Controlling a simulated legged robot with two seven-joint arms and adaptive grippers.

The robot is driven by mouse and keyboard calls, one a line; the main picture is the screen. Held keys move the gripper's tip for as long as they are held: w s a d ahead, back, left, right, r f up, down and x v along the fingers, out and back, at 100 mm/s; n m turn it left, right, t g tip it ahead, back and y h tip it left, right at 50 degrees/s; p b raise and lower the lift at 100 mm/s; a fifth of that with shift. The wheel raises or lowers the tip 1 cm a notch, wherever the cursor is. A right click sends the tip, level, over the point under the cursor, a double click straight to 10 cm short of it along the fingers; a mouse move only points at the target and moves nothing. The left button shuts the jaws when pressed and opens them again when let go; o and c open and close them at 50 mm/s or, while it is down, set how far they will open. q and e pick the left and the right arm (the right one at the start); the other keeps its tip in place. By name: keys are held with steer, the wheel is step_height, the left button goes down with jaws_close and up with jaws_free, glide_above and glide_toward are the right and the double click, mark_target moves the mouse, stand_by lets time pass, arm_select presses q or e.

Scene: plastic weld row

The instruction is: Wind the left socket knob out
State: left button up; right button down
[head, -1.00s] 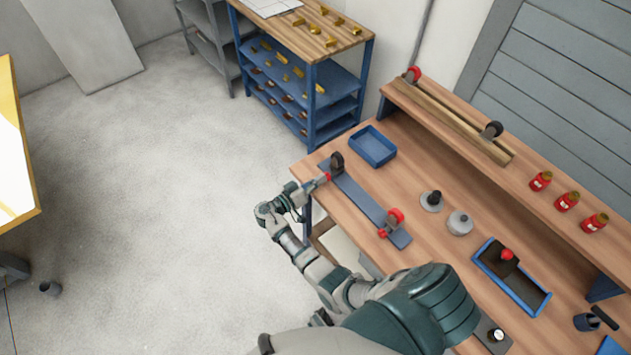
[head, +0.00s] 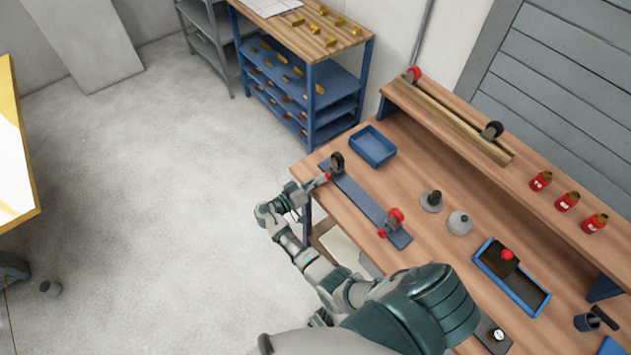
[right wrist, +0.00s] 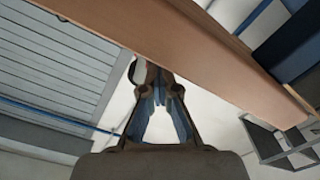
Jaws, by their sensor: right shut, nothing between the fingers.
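A blue rail (head: 365,207) lies along the near left edge of the bench. At its left end stands a socket with a black wheel (head: 337,161) and a small red knob (head: 327,176) on its near side. My right gripper (head: 319,182) is shut and points at this red knob from the near left. Its tips are very close to the knob; I cannot tell whether they touch. In the right wrist view the gripper (right wrist: 160,80) has its fingers together beside the bench edge, and no knob shows. A red clamp (head: 394,218) with a red knob (head: 382,233) stands at the rail's right end. My left gripper is not in view.
The wooden bench (head: 400,183) carries a blue tray (head: 373,146), two grey round pieces and a blue-rimmed tray (head: 512,278). A raised shelf (head: 560,178) at the back holds several red jars. A blue rack (head: 310,90) stands behind.

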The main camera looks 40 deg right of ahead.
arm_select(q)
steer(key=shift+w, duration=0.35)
arm_select(e)
steer(key=shift+w+d+r, duration=0.1)
steer(key=shift+d+r, duration=0.15)
steer(key=shift+d, duration=0.3)
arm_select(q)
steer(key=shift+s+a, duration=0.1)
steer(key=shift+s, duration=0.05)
arm_select(e)
steer(key=c, duration=1)
jaws_free()
steer(key=shift+o, duration=0.7)
steer(key=shift+d+f, duration=0.25)
steer(key=shift+d, duration=0.2)
steer(key=shift+d+f, duration=0.1)
steer(key=shift+f, duration=0.05)
steer(key=shift+a+f, duration=0.15)
steer(key=shift+a, duration=0.45)
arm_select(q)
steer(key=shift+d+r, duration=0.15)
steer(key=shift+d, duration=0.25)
arm_select(e)
steer(key=shift+s, duration=0.2)
